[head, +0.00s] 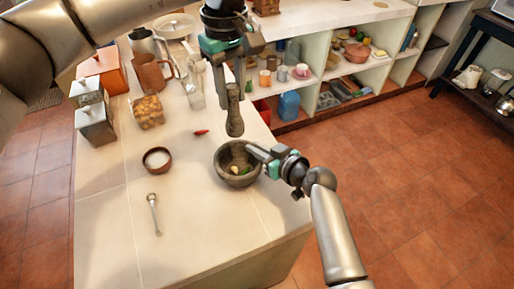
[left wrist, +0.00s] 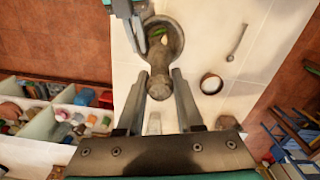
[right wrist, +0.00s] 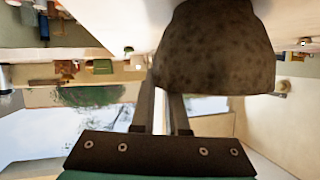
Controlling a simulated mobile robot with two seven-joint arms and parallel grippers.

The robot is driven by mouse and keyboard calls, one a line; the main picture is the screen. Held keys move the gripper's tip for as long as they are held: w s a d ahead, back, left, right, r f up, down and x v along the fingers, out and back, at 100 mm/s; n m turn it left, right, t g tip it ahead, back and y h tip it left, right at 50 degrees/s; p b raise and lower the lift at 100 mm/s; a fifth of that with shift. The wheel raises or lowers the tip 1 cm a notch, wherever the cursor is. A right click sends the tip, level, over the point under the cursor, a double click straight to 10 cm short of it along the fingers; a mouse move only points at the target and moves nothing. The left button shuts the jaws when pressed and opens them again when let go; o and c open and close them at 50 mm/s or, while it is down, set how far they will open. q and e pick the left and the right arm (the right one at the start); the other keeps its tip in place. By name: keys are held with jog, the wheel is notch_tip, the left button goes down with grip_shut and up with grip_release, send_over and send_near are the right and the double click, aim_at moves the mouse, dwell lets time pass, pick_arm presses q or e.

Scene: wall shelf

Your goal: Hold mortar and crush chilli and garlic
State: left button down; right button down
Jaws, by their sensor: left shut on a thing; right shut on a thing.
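The stone mortar (head: 238,178) stands on the light counter near its right edge, with pale garlic and a green piece inside. My right gripper (head: 262,158) is shut on the mortar's right rim; the mortar fills the top of the right wrist view (right wrist: 213,50). My left gripper (head: 232,88) is shut on the dark pestle (head: 235,122) and holds it upright above the mortar, apart from it. In the left wrist view the pestle (left wrist: 159,85) sits between the fingers, with the mortar (left wrist: 170,40) beyond. A red chilli (head: 201,132) lies on the counter behind the mortar.
A small bowl of white contents (head: 157,160) and a spoon (head: 154,214) lie left of the mortar. A filled glass container (head: 147,111), a brown mug (head: 151,73) and metal canisters (head: 95,126) stand further back. The front counter is clear.

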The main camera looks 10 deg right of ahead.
pick_arm(q)
jog(key=a+f+h, duration=0.2)
jog(key=a+f, duration=0.1)
jog(key=f, duration=0.8)
dwell(0.6)
jog(key=shift+f, duration=0.2)
dwell(0.5)
jog(key=shift+f, duration=0.8)
jog(key=shift+f, duration=0.45)
dwell(0.8)
jog(key=shift+r, duration=0.1)
jog(key=shift+r, duration=1.55)
